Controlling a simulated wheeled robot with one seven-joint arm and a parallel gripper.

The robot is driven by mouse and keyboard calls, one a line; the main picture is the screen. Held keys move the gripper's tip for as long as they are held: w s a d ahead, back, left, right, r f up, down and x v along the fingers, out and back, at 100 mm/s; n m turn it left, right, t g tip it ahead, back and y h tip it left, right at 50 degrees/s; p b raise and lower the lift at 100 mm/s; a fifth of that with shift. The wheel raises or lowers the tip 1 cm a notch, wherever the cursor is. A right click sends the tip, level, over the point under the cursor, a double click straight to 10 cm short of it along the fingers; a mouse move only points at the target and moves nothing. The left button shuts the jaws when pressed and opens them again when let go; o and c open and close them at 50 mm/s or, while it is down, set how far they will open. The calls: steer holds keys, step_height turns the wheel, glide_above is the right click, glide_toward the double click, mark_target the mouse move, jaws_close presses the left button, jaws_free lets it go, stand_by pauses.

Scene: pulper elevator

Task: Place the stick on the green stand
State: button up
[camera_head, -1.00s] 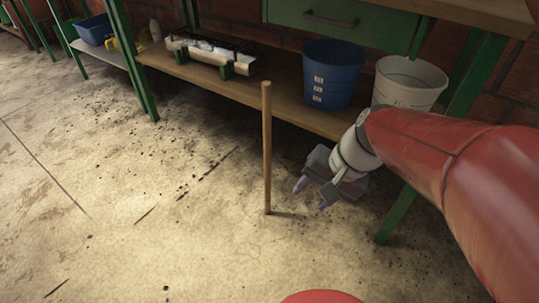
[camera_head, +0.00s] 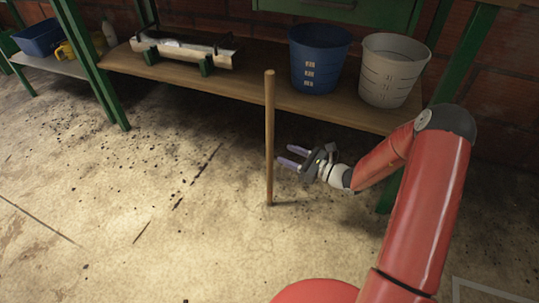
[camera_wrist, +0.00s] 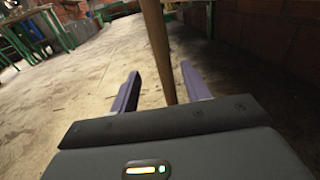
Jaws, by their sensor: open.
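The wooden stick (camera_head: 269,135) stands upright on the concrete floor in front of the low shelf. My gripper (camera_head: 284,157) is open and empty just right of the stick, with its fingers pointing at it, apart from it in the head view. In the wrist view the stick (camera_wrist: 159,50) rises ahead, in line with the gap between my two purple fingers (camera_wrist: 160,90), a little nearer the right one. I cannot tell from that view whether the stick's lower part is between the fingertips or just beyond them. I cannot identify a green stand for sure.
A wooden shelf (camera_head: 255,100) on green legs holds a blue bucket (camera_head: 318,60), a pale bucket (camera_head: 392,70) and a trough on green supports (camera_head: 206,66). A green leg (camera_head: 92,65) stands left of the stick. The floor in front is open.

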mark_target(270, 146)
steer(key=x, duration=0.4)
steer(key=b+x, duration=0.1)
steer(key=x, duration=0.2)
steer(key=shift+w+a+f, duration=0.25)
steer(key=shift+w+a, duration=0.05)
jaws_close()
steer(key=shift+r, duration=0.15)
